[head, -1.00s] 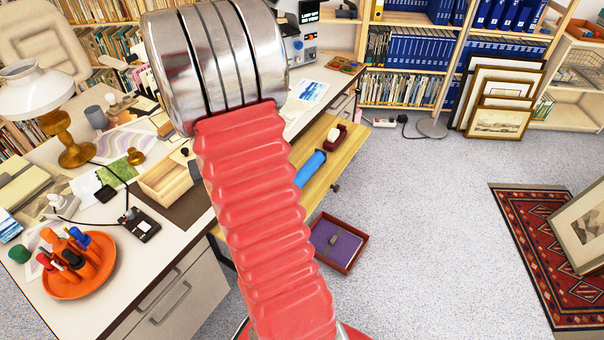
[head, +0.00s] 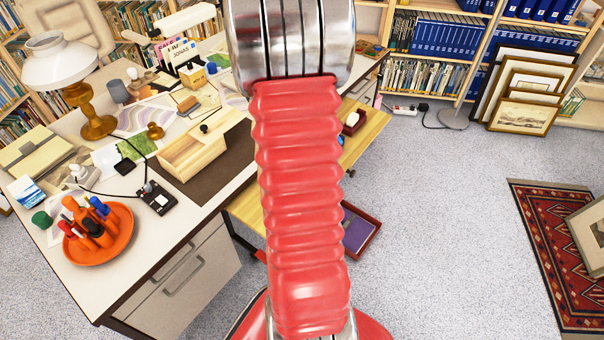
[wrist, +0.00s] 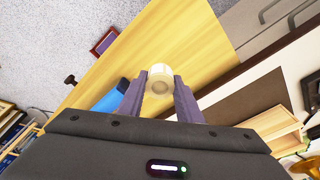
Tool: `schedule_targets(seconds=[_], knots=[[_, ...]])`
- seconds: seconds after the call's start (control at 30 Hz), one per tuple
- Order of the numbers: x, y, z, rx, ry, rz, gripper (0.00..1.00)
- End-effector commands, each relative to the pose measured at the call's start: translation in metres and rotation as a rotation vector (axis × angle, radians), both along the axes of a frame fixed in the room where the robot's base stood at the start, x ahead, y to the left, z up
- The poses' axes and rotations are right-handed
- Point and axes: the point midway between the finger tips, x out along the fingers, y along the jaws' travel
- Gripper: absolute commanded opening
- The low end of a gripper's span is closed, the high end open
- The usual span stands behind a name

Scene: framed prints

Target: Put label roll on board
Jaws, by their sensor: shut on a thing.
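My gripper (wrist: 160,88) shows in the wrist view with its two purple fingers shut on the label roll (wrist: 160,79), a small cream-white roll with a round face. The yellow wooden board (wrist: 185,40) lies beyond and below the roll in the wrist view. I cannot tell the height of the roll above it. In the head view the board (head: 370,128) sticks out from the desk, partly behind my red arm.
A blue cylinder (wrist: 110,98) lies on the board beside my left finger. A wooden box (head: 195,152) and an orange pen tray (head: 100,248) are on the desk. A purple-lined tray (head: 358,230) is on the floor.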

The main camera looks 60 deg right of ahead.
Motion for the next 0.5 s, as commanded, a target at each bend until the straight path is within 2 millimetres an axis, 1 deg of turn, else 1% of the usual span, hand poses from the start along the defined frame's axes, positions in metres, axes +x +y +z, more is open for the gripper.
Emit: schedule_targets(seconds=[0.2, 0.3, 0.4, 0.5], knots=[[-0.001, 0.001, -0.032, 0.003, 0.002, 0.001, 0.1], [0.0, 0.001, -0.044, 0.002, 0.002, 0.001, 0.1], [0.0, 0.0, -0.049, 0.002, 0.001, 0.001, 0.1], [0.0, 0.0, -0.05, 0.001, 0.001, 0.001, 0.1]])
